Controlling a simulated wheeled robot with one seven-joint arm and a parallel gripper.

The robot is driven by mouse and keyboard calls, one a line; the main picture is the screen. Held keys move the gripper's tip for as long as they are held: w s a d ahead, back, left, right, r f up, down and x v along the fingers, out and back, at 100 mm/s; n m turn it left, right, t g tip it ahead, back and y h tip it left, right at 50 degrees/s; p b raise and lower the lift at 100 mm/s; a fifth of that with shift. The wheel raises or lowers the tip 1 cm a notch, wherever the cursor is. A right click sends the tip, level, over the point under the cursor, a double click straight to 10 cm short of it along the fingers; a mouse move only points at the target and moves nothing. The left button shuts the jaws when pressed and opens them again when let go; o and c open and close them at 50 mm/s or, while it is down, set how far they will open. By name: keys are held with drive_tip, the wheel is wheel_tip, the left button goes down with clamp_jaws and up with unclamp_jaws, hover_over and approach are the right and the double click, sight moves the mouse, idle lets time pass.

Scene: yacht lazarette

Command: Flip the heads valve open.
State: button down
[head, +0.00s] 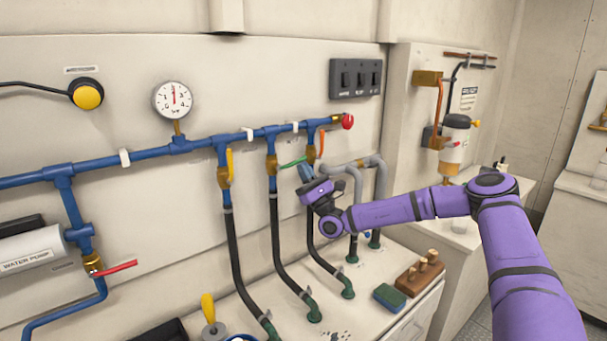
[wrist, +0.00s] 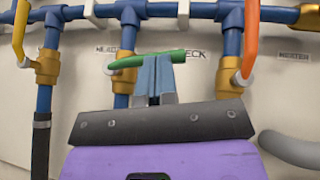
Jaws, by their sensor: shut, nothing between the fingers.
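Three brass valves hang from the blue pipe. The yellow handle (head: 230,163) and the orange handle (head: 322,143) point along their pipes. The green handle (head: 293,162) lies crosswise. My gripper (head: 305,170) also shows in the head view, just below that handle. Small labels sit beside the valves; one reads like DECK and another HEATER.
Black hoses (head: 275,240) run from the valves to the white counter. Grey pipes (head: 381,190) rise right of my gripper. A red knob (head: 347,121) ends the blue pipe. A red-handled valve (head: 115,269) is at lower left. A wooden peg block (head: 420,276) and green sponge (head: 389,297) lie on the counter.

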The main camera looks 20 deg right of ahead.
wheel_tip(320, 180, up, 7)
drive_tip(key=a+n+g+y, duration=0.2)
drive_tip(key=n+g, duration=1.5)
drive_tip(key=n, duration=0.2)
drive_tip(key=shift+s+a+f+n+g, duration=0.2)
drive_tip(key=shift+s+n+g, duration=0.1)
drive_tip(key=shift+s+n, duration=0.1)
drive_tip(key=v, duration=1.4)
drive_tip(key=shift+w+d, duration=0.1)
